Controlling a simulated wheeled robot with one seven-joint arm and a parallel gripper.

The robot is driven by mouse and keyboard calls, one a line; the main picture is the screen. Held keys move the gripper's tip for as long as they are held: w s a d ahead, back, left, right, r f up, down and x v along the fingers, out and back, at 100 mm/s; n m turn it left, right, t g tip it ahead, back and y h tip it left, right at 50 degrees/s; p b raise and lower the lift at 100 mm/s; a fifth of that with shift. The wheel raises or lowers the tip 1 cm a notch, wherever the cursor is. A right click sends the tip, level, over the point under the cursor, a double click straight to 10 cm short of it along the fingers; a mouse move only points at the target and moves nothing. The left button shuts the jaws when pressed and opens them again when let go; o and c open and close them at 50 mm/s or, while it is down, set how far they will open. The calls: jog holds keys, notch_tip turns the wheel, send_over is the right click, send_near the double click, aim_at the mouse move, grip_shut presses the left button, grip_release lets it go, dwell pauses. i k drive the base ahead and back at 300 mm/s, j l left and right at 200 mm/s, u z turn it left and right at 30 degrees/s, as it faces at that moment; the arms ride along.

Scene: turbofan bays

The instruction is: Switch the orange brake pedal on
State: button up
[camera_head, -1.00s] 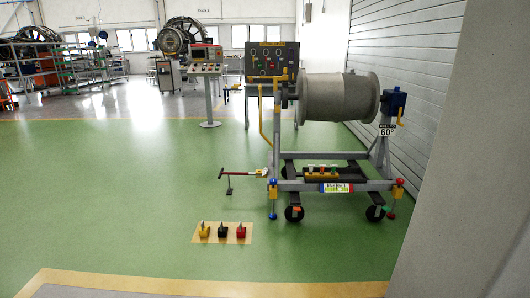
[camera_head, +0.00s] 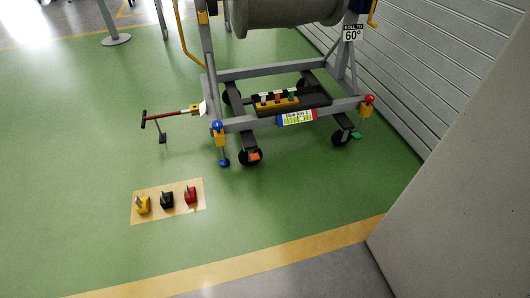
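The orange brake pedal (camera_head: 254,157) is a small orange tab at the front left caster wheel (camera_head: 246,158) of the grey engine stand (camera_head: 262,118). It is small in the picture, and I cannot tell whether it is pressed or raised. A green pedal (camera_head: 356,135) is at the front right caster (camera_head: 342,139). My gripper is not in view.
A blue-topped jack post (camera_head: 218,140) stands left of the orange pedal. A red-handled tow bar (camera_head: 170,116) reaches out left. Yellow, black and red chocks (camera_head: 167,200) lie on a tan mat (camera_head: 138,217). A grey wall (camera_head: 460,200) stands at right.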

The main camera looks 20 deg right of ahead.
aim_at(254, 157)
jog(key=i+j, duration=0.15)
jog(key=i, duration=0.3)
jog(key=i+j, duration=0.2)
jog(key=i, duration=0.25)
jog(key=i+j, duration=0.15)
jog(key=i, duration=0.3)
jog(key=i+j, duration=0.15)
jog(key=i, duration=0.3)
jog(key=i+j, duration=0.15)
jog(key=i, duration=0.3)
jog(key=i+j+z, duration=0.1)
jog(key=i, duration=0.35)
jog(key=j, duration=0.1)
